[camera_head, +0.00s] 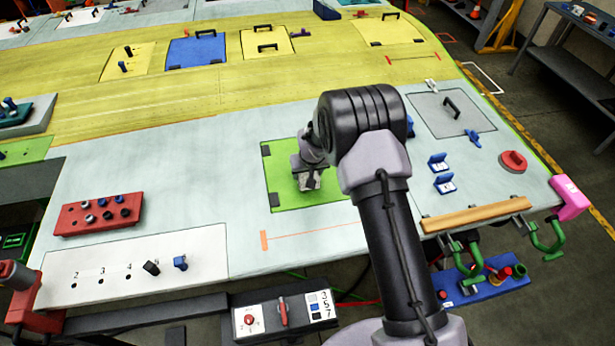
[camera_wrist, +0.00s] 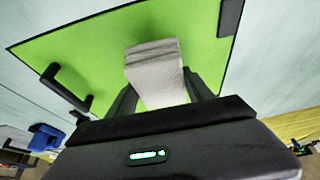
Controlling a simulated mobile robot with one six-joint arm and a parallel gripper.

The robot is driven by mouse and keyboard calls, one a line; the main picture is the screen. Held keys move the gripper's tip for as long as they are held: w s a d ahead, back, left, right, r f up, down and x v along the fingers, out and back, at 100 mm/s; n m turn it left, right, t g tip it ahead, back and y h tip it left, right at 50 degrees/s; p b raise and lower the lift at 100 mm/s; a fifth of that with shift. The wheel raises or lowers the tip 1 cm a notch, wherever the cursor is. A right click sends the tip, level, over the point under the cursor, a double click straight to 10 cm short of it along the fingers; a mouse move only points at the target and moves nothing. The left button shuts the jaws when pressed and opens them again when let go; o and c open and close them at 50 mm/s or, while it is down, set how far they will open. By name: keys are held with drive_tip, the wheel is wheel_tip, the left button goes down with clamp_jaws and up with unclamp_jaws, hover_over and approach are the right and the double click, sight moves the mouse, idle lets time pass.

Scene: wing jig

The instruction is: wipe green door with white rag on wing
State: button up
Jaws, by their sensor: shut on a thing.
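The green door (camera_head: 290,190) is a flat square panel set in the pale wing surface, with black hinges on its left edge. It fills much of the wrist view (camera_wrist: 90,45), where a black handle (camera_wrist: 68,90) stands at its left. My gripper (camera_head: 308,177) is over the middle of the door. In the wrist view my gripper (camera_wrist: 160,95) is shut on the white rag (camera_wrist: 155,70), a folded pale cloth that sticks out past the fingers over the green. I cannot tell whether the rag touches the door. My arm hides the door's right part in the head view.
A red block with several pegs (camera_head: 98,214) and a white numbered board (camera_head: 130,268) lie to the left. Blue brackets (camera_head: 443,183), a grey hatch (camera_head: 450,112) and a wooden bar (camera_head: 476,214) lie to the right. Bare wing surrounds the door's left side.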

drive_tip(key=shift+s+r+p, duration=0.15)
drive_tip(key=shift+r+p, duration=0.4)
drive_tip(key=shift+r, duration=1.6)
